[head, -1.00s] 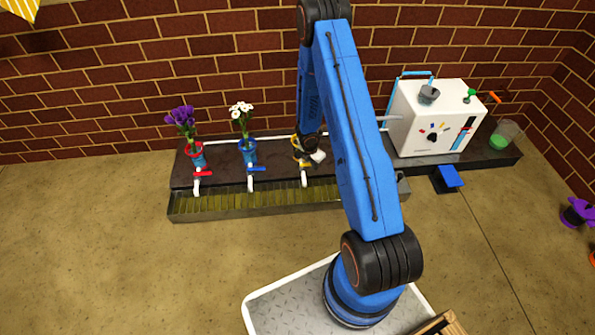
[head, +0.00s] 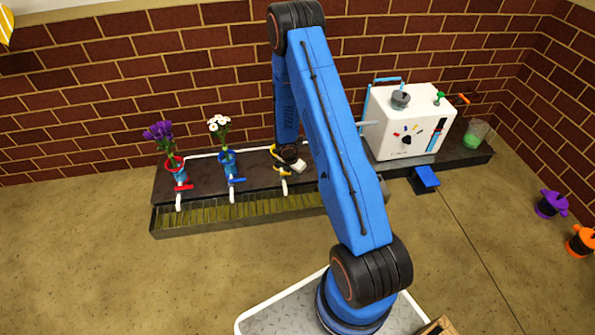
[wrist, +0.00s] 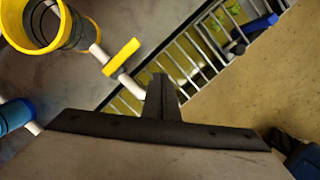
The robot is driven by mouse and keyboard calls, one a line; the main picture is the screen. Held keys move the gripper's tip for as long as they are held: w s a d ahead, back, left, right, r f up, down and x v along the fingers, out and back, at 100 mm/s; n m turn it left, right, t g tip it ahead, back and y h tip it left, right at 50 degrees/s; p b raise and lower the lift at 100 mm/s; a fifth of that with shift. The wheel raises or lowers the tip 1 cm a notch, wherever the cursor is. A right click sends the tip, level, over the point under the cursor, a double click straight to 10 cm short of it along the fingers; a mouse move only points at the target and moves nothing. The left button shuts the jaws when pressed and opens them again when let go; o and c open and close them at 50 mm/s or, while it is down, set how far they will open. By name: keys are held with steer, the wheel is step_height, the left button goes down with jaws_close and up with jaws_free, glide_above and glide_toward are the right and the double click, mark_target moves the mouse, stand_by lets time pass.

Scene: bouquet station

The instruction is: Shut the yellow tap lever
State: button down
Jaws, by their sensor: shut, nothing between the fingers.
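The yellow tap lever (wrist: 122,57) shows in the wrist view as a short bar lying across the pale tap pipe (wrist: 133,86). The pipe runs from beside a yellow-rimmed holder (wrist: 90,28) toward the trough. My gripper (wrist: 161,77) is shut and empty, its tips to the right of the lever and slightly below it in the picture, with a gap showing between. In the head view my wrist hangs over the yellow tap (head: 284,186) and partly hides it; the lever is hard to make out there. How high my fingertips are above the pipe I cannot tell.
A slatted trough (head: 238,217) runs in front of the taps. To the left stand a red lever (head: 184,187) and a blue lever (head: 237,180), with flowers behind. A white machine (head: 405,122) and a blue pedal (head: 427,177) are at right. Open floor lies in front.

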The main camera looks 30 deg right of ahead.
step_height(320, 180, up, 6)
steer(key=s, duration=0.1)
steer(key=shift+s+a, duration=0.25)
stand_by(0.5)
